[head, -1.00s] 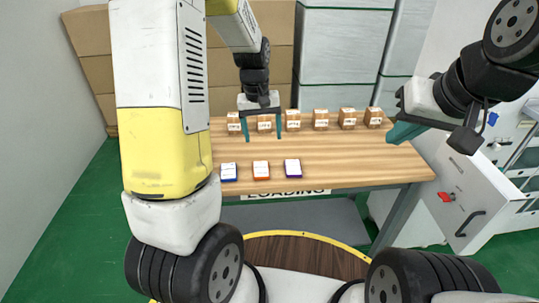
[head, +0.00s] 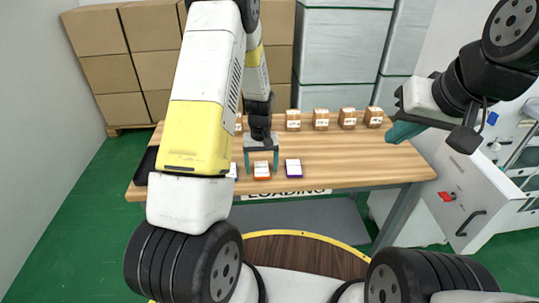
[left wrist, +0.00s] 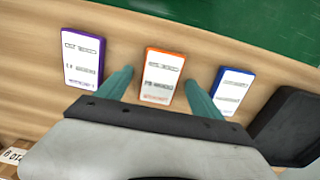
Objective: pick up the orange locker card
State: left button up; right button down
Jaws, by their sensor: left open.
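The orange locker card (head: 262,171) lies on the wooden table near its front edge, between a blue card (head: 233,171) and a purple card (head: 293,168). In the left wrist view the orange card (left wrist: 158,76) is white-faced with an orange edge. My left gripper (head: 261,166) is open, its teal fingers on either side of the orange card; in the left wrist view its fingertips (left wrist: 157,76) flank the card with small gaps. The purple card (left wrist: 83,58) and blue card (left wrist: 232,90) lie outside the fingers. My right gripper (head: 402,132) is at the right; its opening is unclear.
Several small cardboard boxes (head: 321,119) stand in a row at the table's back. A black tray (head: 146,166) is at the table's left end, also in the left wrist view (left wrist: 287,122). A white drawer cabinet (head: 464,195) stands at the right.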

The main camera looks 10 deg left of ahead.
pick_arm(q)
jog(key=c, duration=1.5)
jog(key=shift+o, duration=0.2)
